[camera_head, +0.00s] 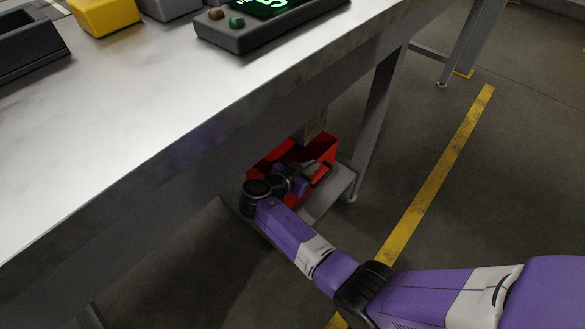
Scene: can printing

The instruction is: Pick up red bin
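The red bin (319,150) is under the metal table, on a low grey shelf. Its far wall and right corner show; my arm covers much of its front. My purple arm reaches in from the lower right, and my gripper (318,174) is at the bin, over or against its right part. The fingers are small and dark in the picture. I cannot tell whether they are open or shut, or whether they touch the bin wall.
The metal table (150,110) overhangs the bin, with a table leg (378,120) just right of it. The low shelf (335,194) extends below. A dark device (262,27) and a yellow block (103,14) stand on top. Floor right of the yellow line (440,170) is clear.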

